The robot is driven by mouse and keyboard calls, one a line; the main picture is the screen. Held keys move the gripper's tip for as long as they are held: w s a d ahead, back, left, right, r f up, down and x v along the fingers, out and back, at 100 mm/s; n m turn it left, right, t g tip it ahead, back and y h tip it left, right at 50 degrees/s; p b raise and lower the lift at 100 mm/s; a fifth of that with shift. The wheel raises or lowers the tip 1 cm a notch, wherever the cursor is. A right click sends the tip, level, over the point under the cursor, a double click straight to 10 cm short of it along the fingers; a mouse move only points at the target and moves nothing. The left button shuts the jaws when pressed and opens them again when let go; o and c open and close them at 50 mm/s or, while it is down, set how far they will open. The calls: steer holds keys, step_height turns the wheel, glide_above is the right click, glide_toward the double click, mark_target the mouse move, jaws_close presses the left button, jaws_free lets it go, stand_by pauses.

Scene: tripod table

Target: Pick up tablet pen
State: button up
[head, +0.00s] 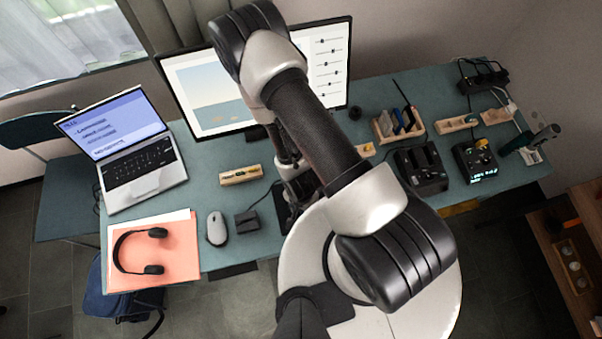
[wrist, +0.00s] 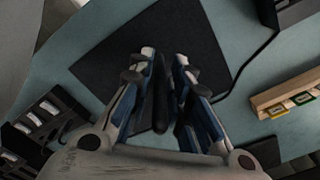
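My gripper (wrist: 165,57) shows in the wrist view over a dark flat tablet or pad (wrist: 115,65). Its two fingers stand apart with a narrow gap between the tips. In the head view my gripper (head: 290,172) is partly hidden by my arm, above the dark pad (head: 284,212) near the table's front edge.
The table (head: 215,178) also holds a laptop (head: 140,165), headphones (head: 122,252) on a folder, a mouse (head: 217,229) and a small black box (head: 246,223). A monitor (head: 205,95) stands behind. A wooden organizer (head: 383,130) and black chargers (head: 420,165) are to the right.

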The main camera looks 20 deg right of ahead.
jaws_close()
steer(key=shift+r, duration=0.15)
